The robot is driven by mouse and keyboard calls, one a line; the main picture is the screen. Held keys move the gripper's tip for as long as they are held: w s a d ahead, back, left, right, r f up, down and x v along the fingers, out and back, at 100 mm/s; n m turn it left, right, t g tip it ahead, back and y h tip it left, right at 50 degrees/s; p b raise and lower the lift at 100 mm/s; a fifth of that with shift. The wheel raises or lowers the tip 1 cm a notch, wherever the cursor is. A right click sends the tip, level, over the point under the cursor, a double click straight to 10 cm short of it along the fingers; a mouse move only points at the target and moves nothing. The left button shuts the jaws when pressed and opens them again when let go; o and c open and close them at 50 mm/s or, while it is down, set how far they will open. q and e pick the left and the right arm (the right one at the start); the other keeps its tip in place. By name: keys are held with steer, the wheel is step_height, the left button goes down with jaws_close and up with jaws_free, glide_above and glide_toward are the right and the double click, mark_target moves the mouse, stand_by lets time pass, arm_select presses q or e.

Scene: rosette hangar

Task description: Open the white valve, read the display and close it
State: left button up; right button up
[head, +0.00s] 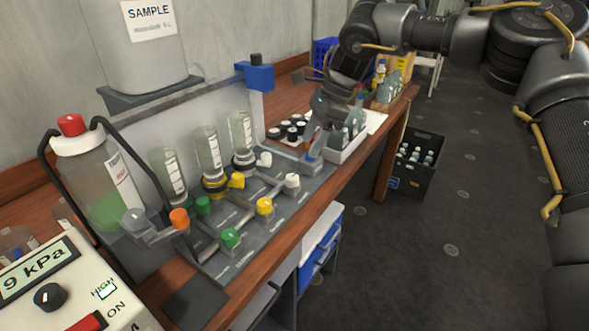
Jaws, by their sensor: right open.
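A manifold panel (235,262) lies on the wooden bench with coloured valve knobs on it. A white valve knob (292,181) sits at its right end, and a second white knob (264,158) is just behind it. My right gripper (318,142) is open, to the right of the white knobs and above the panel's right end, apart from them. My left gripper is not in view.
Green, yellow and orange knobs (179,218) share the panel. Bottles (208,150) stand behind them, beside a large red-capped bottle (100,180). A white tray (343,150) of small bottles is near my right gripper. A dark crate (417,160) stands on the floor.

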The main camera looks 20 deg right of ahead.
mark_target(293, 177)
steer(key=x, duration=1)
steer(key=shift+w+a+f, duration=0.1)
steer(key=shift+a+f, duration=0.1)
steer(key=c, duration=1)
